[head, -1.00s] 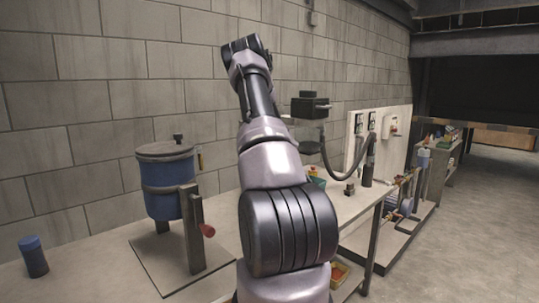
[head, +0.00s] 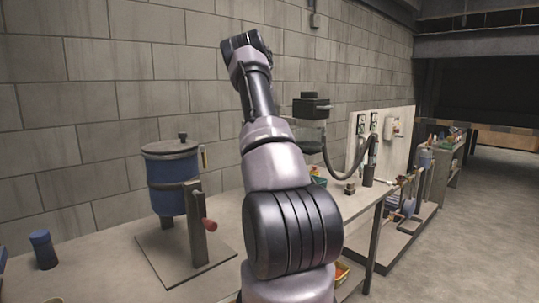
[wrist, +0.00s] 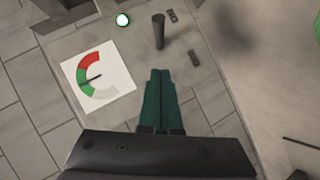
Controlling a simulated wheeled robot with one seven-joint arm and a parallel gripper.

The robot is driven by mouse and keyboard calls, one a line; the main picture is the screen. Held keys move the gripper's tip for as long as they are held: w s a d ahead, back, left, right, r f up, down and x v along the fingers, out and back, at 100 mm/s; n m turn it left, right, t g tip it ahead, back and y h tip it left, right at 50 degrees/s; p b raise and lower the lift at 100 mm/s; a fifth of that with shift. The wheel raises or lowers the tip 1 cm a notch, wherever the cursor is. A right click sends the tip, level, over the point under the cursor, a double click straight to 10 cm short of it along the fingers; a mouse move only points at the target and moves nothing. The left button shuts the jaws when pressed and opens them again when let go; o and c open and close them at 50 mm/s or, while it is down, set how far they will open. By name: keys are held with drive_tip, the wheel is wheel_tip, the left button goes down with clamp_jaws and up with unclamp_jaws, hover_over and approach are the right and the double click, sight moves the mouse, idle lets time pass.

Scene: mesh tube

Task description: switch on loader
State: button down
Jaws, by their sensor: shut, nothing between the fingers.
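In the wrist view my gripper (wrist: 161,76) has its two green fingers together, with nothing between them. Just beyond the fingertips a dark peg-like lever (wrist: 159,32) stands on a grey panel (wrist: 125,38), apart from them in the picture. A white gauge (wrist: 97,77) with a red and green arc lies left of the fingers. No label shows which machine this panel belongs to. In the head view my arm rises mid-picture, and I cannot make out the fingers.
The head view shows a blue lidded drum (head: 172,180) on a stand with a red knob, and a blue cup (head: 43,250). A black device (head: 311,107) and a dark hose (head: 345,165) are right of my arm. Open floor (head: 475,230) lies at right.

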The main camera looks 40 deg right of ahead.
drive_tip(key=d+v, duration=0.1)
drive_tip(key=v, duration=0.9)
drive_tip(key=shift+s+d+r, duration=0.15)
drive_tip(key=shift+s+d, duration=0.05)
drive_tip(key=shift+s, duration=0.15)
